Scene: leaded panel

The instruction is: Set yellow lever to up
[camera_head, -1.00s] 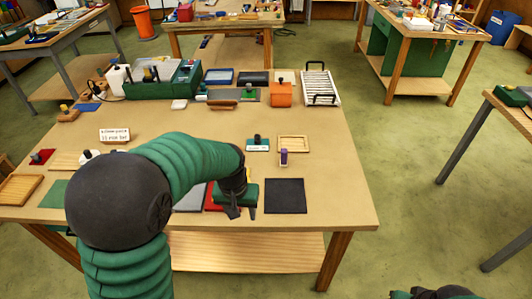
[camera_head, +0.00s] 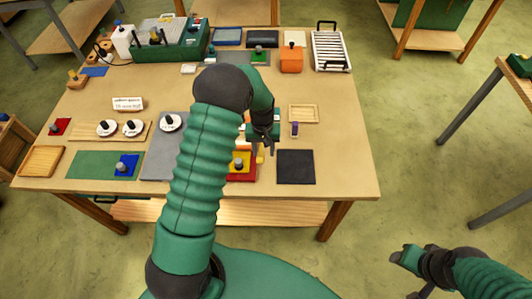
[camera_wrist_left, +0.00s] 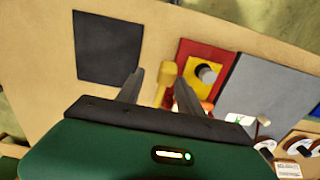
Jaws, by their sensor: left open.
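The yellow lever (camera_wrist_left: 167,72) shows in the left wrist view as a rounded yellow head on a yellow stem, between my open fingers in the picture; I cannot tell whether they touch it. In the head view only a small part of the lever (camera_head: 259,158) shows, just below the fingertips. My left gripper (camera_head: 262,146) is open over the front part of the table; its two fingers also show in the left wrist view (camera_wrist_left: 158,88). A red panel with a yellow plate and grey knob (camera_wrist_left: 206,72) lies beside the lever. My right gripper (camera_head: 404,257) is off the table.
A black square mat (camera_head: 296,167) lies right of the lever. A purple-topped piece (camera_head: 295,129) and a wooden tray (camera_head: 304,114) stand behind it. A grey panel (camera_head: 160,160) and a board with white dials (camera_head: 133,128) lie to the left. The front right corner is clear.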

